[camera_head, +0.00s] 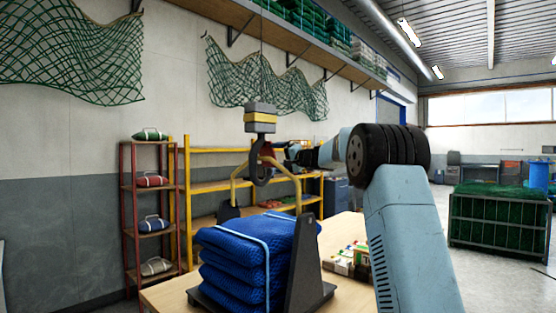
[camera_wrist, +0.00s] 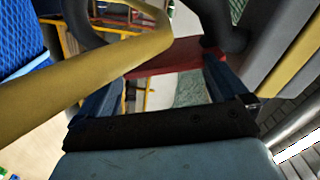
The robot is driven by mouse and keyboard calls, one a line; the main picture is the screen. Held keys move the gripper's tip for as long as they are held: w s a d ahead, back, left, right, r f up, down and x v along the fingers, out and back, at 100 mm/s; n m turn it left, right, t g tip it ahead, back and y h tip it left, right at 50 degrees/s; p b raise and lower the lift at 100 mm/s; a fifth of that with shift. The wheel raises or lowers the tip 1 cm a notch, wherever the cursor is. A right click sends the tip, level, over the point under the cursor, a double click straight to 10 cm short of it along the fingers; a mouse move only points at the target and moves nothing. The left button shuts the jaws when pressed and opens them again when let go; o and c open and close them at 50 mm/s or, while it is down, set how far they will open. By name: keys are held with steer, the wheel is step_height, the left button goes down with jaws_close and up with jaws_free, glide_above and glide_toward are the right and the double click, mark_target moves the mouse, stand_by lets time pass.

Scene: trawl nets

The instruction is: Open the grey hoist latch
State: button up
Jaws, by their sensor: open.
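The grey hoist block (camera_head: 260,118) with a yellow band hangs above the table. Its dark hook (camera_head: 262,172) holds the yellow bail (camera_head: 240,183) over a stack of blue netting (camera_head: 238,248). A red latch (camera_wrist: 172,62) crosses the hook's mouth in the wrist view, and a bit of red shows at the hook in the head view (camera_head: 267,150). My gripper (camera_head: 290,151) is at the hook's right side. In the wrist view my gripper (camera_wrist: 163,78) is open, its blue fingers near the latch's two ends. I cannot tell whether they touch it. The hook's dark body (camera_wrist: 212,18) shows beyond.
The yellow bail (camera_wrist: 100,72) passes close by my left finger in the wrist view. The netting sits between dark upright plates (camera_head: 302,262) on a wooden table (camera_head: 345,290). Small boxes (camera_head: 350,258) lie at right. Red shelving (camera_head: 127,210) and yellow shelving (camera_head: 186,200) stand behind.

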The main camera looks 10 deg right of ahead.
steer(key=shift+w+a, duration=0.2)
steer(key=shift+w, duration=0.05)
steer(key=shift+c, duration=0.2)
steer(key=shift+f, duration=0.15)
steer(key=c, duration=1.1)
